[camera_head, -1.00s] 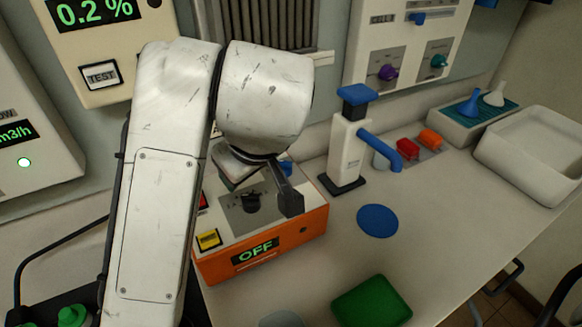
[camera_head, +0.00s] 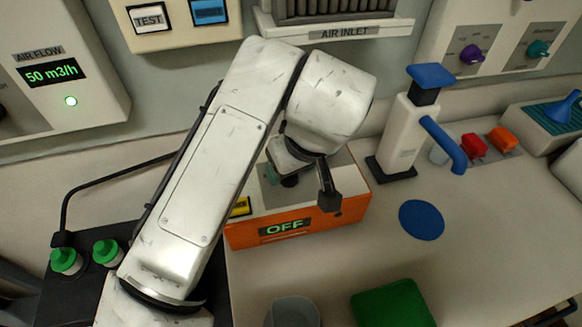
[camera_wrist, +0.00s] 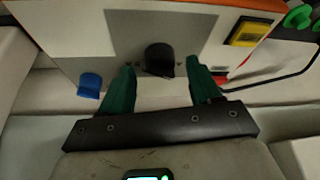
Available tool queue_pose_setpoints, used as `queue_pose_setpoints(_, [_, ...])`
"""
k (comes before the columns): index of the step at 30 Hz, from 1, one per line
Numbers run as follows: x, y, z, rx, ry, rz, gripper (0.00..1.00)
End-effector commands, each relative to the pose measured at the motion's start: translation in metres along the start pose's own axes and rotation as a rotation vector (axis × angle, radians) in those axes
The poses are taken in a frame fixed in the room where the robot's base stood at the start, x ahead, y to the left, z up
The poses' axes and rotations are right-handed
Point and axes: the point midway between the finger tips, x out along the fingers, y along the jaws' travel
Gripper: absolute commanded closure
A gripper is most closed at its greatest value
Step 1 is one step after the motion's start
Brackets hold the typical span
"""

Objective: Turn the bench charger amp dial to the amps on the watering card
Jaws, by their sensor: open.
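The bench charger (camera_head: 340,214) is a white box with an orange front and a display reading OFF. Its black amp dial (camera_head: 290,181) sits on a grey panel, partly hidden by my gripper in the head view. In the wrist view the black dial (camera_wrist: 159,58) shows beyond and roughly midway between the green-looking fingertips of my gripper (camera_wrist: 160,80). The gripper is open, and I cannot tell whether a finger touches the dial. In the head view one dark finger (camera_head: 328,190) hangs to the right of the dial. I cannot make out a watering card.
A yellow button (camera_wrist: 247,31) and a blue switch (camera_wrist: 90,85) flank the dial. A white pump-like stand (camera_head: 400,135) with a blue spout is right of the charger. A blue disc (camera_head: 422,220), green tray (camera_head: 393,305) and clear cup (camera_head: 296,312) lie on the bench.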

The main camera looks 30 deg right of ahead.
Motion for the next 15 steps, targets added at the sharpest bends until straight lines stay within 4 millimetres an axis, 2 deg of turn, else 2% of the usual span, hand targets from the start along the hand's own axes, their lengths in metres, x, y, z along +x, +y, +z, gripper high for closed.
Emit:
queue_pose_setpoints(6, [0.016, 0.000, 0.000, -0.001, 0.000, 0.000, 0.37])
queue_pose_setpoints(15, [0.018, 0.000, 0.000, 0.000, 0.001, 0.000, 0.37])
